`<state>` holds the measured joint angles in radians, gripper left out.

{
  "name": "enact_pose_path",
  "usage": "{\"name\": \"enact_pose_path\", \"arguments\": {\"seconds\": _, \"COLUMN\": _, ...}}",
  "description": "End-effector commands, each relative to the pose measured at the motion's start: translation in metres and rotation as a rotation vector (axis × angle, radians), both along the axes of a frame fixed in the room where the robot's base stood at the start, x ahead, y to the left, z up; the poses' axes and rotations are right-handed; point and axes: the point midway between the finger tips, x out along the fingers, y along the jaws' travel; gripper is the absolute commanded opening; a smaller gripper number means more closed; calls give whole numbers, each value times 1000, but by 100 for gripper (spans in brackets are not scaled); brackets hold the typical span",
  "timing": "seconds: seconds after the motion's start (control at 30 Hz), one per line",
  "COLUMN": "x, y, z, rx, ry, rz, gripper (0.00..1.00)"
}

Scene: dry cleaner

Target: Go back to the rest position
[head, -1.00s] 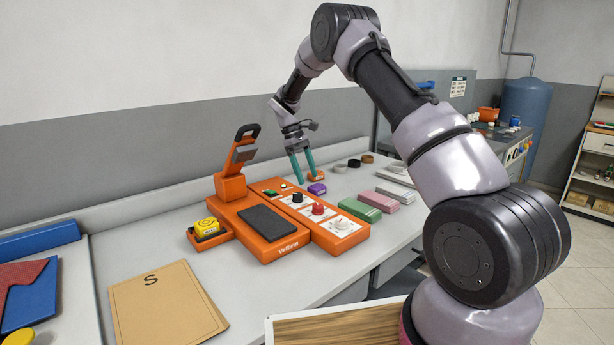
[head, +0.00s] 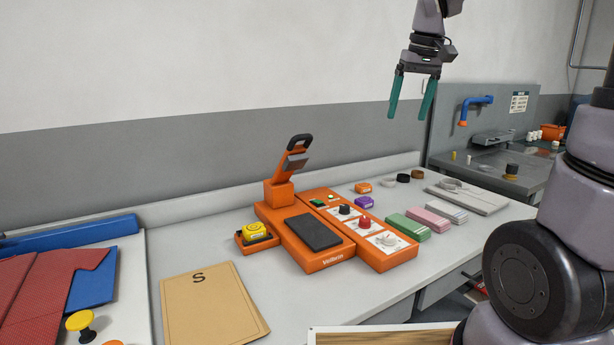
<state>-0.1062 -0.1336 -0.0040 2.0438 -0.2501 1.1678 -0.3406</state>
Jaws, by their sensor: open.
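My gripper (head: 411,112) hangs high at the upper right of the head view, in front of the wall and above the counter. Its two teal fingers point down and stand apart, with nothing between them. Part of my arm is out of the frame at the top. Below it on the counter (head: 212,330) stands an orange press (head: 278,226) with its handle raised, a dark pad and a panel of knobs. An orange roll (head: 363,187) and a purple roll (head: 364,203) lie behind the panel, apart from my gripper.
A yellow item (head: 255,231) sits in an orange holder left of the press. Brown envelopes (head: 212,305) lie at the front. Green, pink and grey stacks (head: 429,217) lie to the right. A grey sink unit (head: 480,160) stands at the back right. Red cloth (head: 35,300) lies at left.

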Motion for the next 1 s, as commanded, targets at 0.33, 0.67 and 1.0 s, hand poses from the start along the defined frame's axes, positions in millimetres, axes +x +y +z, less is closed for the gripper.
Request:
{"name": "enact_pose_path", "arguments": {"seconds": 0.33, "x": -117, "y": -15, "z": 20, "rx": 186, "ry": -226, "rz": -288, "gripper": 81}}
{"name": "enact_pose_path", "arguments": {"seconds": 0.67, "x": -160, "y": -18, "z": 10, "rx": 280, "ry": -318, "rz": -415, "gripper": 81}}
{"name": "enact_pose_path", "arguments": {"seconds": 1.0, "x": -160, "y": -18, "z": 9, "rx": 282, "ry": -319, "rz": -417, "gripper": 81}}
